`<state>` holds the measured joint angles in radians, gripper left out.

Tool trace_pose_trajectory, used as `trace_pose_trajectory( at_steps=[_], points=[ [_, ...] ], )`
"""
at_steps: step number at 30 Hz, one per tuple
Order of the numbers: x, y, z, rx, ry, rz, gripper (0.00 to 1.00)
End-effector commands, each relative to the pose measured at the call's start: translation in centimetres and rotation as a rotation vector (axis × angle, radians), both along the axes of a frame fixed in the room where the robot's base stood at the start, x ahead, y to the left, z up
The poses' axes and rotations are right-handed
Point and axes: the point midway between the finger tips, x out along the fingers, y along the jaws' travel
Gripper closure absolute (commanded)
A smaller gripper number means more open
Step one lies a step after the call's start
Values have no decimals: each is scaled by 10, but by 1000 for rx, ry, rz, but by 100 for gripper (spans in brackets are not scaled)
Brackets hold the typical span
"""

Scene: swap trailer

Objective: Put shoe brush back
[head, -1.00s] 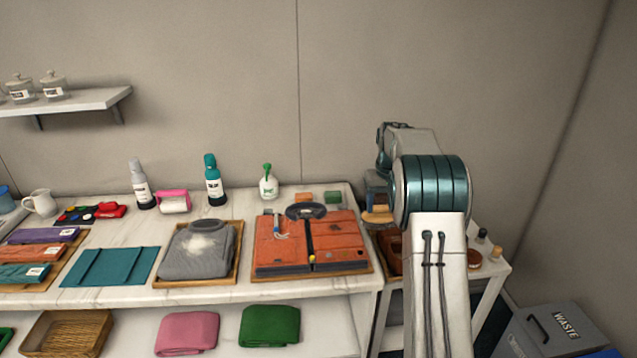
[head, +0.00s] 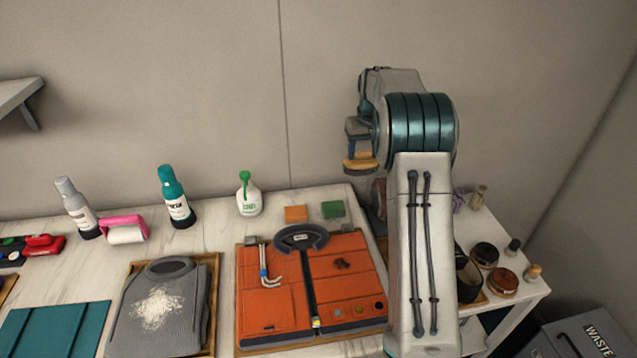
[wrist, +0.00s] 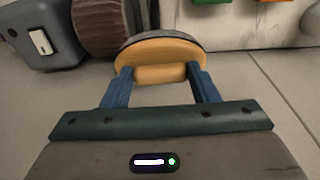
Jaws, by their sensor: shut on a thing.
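The shoe brush (head: 361,163) has a yellow-tan wooden body with a dark layer along one side. My gripper (head: 360,150) is shut on it and holds it in the air near the back wall, around the gap between the long table and the small side table. In the wrist view the brush (wrist: 160,55) sits between the two blue fingers of my gripper (wrist: 160,88). My arm hides part of the side table (head: 525,285).
On the side table stand round tins (head: 503,283), small bottles and a purple cloth (head: 461,198). A waste bin (head: 585,340) stands at lower right.

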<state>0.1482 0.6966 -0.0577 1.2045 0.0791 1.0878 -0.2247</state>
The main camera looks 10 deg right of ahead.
Motion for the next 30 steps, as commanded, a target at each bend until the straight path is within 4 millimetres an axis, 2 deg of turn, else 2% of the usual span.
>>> trace_pose_trajectory(
  at_steps=[5, 12, 18, 23, 30],
  points=[
    [5, 21, -10, 0, 2, 4, 71],
    [19, 70, -43, 0, 3, -1, 71],
    [29, 100, -63, 0, 1, -5, 71],
    [31, 108, -72, 0, 0, -6, 71],
    [30, 109, -104, 0, 2, -5, 71]
  ],
)
